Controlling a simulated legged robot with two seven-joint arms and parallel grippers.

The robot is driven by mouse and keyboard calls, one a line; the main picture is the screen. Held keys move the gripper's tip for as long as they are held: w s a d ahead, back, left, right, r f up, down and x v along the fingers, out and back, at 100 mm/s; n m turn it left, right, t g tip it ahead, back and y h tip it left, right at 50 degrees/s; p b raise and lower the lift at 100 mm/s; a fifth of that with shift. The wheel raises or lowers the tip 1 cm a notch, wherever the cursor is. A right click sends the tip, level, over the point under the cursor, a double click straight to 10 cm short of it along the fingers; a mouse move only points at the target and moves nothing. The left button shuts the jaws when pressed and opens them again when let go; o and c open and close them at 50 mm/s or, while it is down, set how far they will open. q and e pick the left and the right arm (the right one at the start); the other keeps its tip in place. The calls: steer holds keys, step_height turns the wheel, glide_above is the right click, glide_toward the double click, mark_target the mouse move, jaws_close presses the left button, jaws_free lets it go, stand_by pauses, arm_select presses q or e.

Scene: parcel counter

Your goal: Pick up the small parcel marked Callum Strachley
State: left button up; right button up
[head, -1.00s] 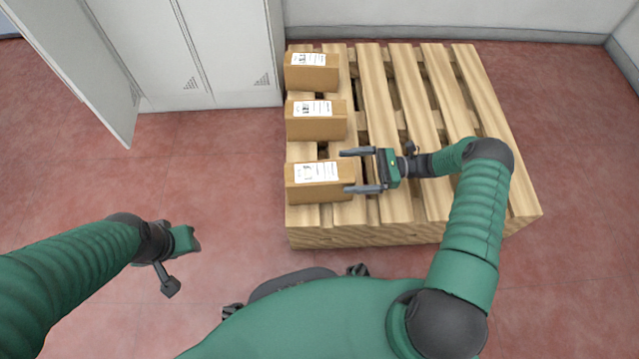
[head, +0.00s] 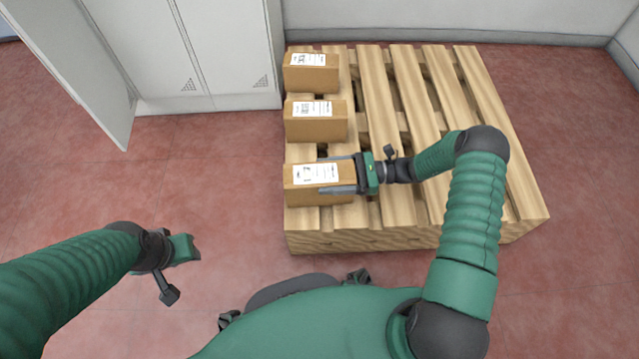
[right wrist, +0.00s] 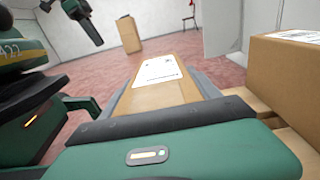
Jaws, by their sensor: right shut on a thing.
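Three small brown parcels with white labels stand in a column along the left side of the pallet. My right gripper (head: 343,174) is shut on the nearest parcel (head: 305,194), one finger along each long side. This parcel also shows between the fingers in the right wrist view (right wrist: 150,97). It appears to rest on the slats. The middle parcel (head: 316,130) and the far parcel (head: 311,79) stand behind it, untouched. The label print is too small to read, so I cannot tell which bears Callum Strachley. My left gripper (head: 187,248) hangs over the floor; its fingers are unclear.
The wooden pallet (head: 430,205) has bare slats to the right of the parcels. A white cabinet (head: 205,50) with an open door (head: 75,65) stands at the back left. In the right wrist view another parcel (right wrist: 285,80) sits close on the right. Red floor lies clear at the left.

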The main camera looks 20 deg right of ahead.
jaws_close()
steer(key=shift+r, duration=0.1)
